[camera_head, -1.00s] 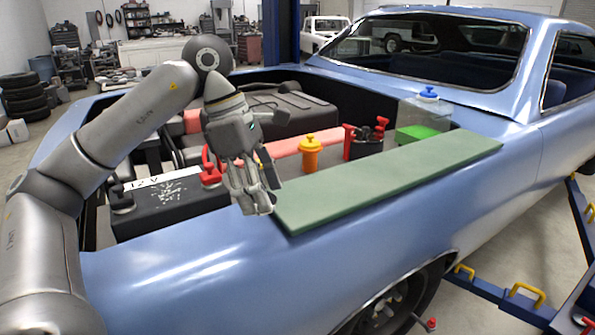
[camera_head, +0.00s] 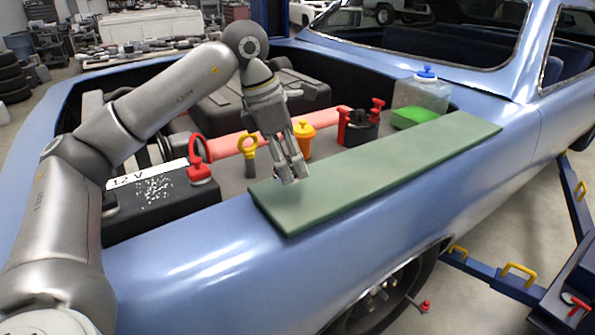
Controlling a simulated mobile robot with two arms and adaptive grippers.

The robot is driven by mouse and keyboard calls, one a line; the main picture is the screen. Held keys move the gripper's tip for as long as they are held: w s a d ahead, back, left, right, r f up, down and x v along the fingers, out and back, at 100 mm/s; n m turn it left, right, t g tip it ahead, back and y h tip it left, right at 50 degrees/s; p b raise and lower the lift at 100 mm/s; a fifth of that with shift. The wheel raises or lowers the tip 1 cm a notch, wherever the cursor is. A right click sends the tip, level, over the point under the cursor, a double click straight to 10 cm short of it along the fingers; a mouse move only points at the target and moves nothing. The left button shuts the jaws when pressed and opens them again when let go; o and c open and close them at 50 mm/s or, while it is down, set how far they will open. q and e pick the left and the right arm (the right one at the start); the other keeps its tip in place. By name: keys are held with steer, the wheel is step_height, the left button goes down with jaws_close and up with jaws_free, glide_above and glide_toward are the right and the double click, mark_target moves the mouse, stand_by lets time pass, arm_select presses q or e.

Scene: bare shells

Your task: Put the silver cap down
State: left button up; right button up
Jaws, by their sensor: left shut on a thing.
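My left gripper (camera_head: 291,178) is over the near left end of the green mat (camera_head: 375,170), which lies along the car's blue fender. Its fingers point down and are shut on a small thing. I take this to be the silver cap, but the fingers hide nearly all of it. The fingertips are close to the mat; I cannot tell whether they or the cap touch it. My right gripper is not in view.
Behind the mat stand a yellow ring-handled stick (camera_head: 248,150), an orange cap (camera_head: 303,138), a black part with red clamps (camera_head: 360,127), a green block (camera_head: 415,116) and a clear, blue-capped tank (camera_head: 428,90). A black battery (camera_head: 150,208) is at left. Most of the mat is bare.

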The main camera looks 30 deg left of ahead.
mark_target(297, 193)
arm_select(q)
steer(key=shift+w+d+f, duration=0.2)
steer(key=shift+w+f, duration=0.25)
steer(key=shift+f, duration=0.1)
steer(key=x, duration=0.1)
steer(key=p+x, duration=0.1)
steer(key=x, duration=0.2)
steer(key=shift+a+f, duration=0.2)
steer(key=shift+a, duration=0.05)
steer(key=o, duration=0.9)
steer(key=shift+f, duration=0.1)
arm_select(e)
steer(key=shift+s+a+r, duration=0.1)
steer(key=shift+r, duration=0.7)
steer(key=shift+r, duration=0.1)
arm_select(q)
steer(key=b+v, duration=0.2)
steer(key=v, duration=0.9)
steer(key=shift+s+a+r, duration=0.1)
steer(key=shift+s+r, duration=0.1)
steer(key=shift+r, duration=0.45)
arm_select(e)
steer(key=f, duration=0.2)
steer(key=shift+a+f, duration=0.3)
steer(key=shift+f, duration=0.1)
